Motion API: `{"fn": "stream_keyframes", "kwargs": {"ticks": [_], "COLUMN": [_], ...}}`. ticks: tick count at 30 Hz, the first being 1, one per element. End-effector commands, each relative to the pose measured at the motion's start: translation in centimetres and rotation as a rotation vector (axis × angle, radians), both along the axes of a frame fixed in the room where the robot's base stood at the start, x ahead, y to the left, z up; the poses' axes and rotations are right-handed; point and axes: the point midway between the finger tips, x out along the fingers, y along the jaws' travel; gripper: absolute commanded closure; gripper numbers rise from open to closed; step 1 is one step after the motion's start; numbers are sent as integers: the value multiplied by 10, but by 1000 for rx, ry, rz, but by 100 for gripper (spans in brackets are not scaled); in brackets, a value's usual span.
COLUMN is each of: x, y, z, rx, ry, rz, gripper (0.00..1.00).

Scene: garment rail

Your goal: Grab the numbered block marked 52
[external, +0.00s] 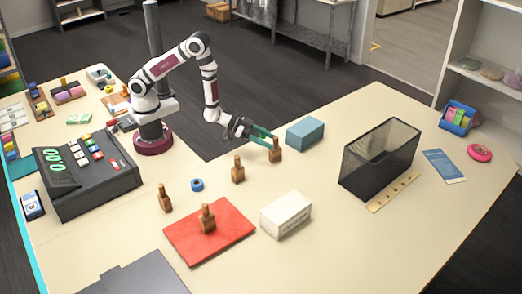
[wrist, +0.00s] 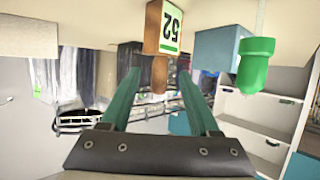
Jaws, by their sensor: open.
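The wrist view looks upside down. Similar blocks stand nearer: one (external: 238,175), another (external: 165,204), and one (external: 208,222) on the red mat.
The teal box (external: 305,134) stands close to the right of my gripper. A white box (external: 286,213), a blue ring (external: 197,185) and a black mesh basket (external: 380,158) stand around. A green rounded object (wrist: 256,62) shows in the wrist view. A cash register (external: 85,170) is left.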

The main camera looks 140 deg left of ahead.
Motion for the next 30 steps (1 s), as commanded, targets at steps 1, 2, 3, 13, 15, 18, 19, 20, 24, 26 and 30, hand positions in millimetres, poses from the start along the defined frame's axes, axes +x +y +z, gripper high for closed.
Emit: {"fn": "stream_keyframes", "kwargs": {"ticks": [1, 2, 3, 13, 15, 18, 19, 20, 24, 26, 30], "x": [6, 9, 14, 47, 47, 47, 47, 47, 46, 46, 46], "y": [4, 7, 12, 37, 37, 37, 37, 37, 37, 37, 37], "z": [-2, -4, -7, -24, -23, -23, -23, -23, -23, -23, -23], "rx": [1, 1, 1, 0, 0, -1, -1, -1, -1, -1, -1], "ry": [-2, -1, -2, -1, 0, -1, -1, -1, -1, -1, -1], "rz": [0, 0, 1, 1, 1, 2, 2, 2, 2, 2, 2], "gripper": [38, 38, 38, 38, 38, 45, 51, 56, 81, 92, 100]}}
